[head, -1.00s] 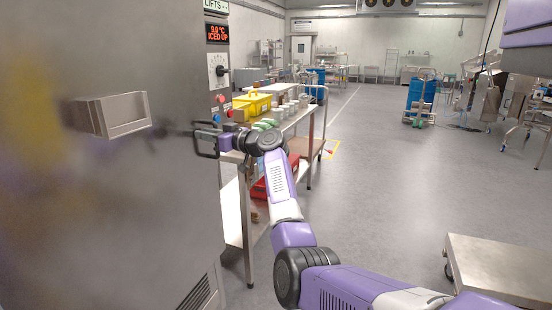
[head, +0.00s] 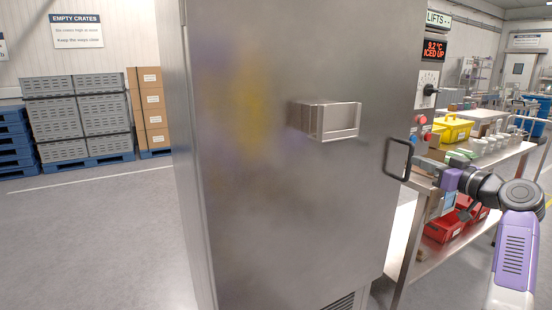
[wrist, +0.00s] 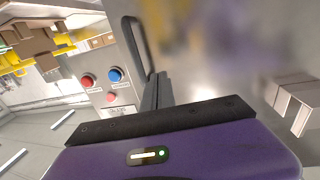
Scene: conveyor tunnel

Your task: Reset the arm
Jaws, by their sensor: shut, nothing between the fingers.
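My gripper (head: 418,162) is at the right edge of the steel cabinet door, beside its dark looped handle (head: 408,150). The fingers are shut with nothing between them. In the wrist view the shut dark fingers (wrist: 156,92) point toward the cabinet face, close to the handle (wrist: 132,40). I cannot tell whether they touch it. My arm reaches in from the lower right in the head view, bent at the wrist joint.
The cabinet (head: 270,200) fills the middle, with a metal block (head: 335,120) on its door. Buttons (head: 424,127) sit on the panel. A steel trolley (head: 455,250) with a yellow box (head: 453,128) and red bins (head: 445,227) stands right. Crates (head: 80,125) stand back left; the left floor is clear.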

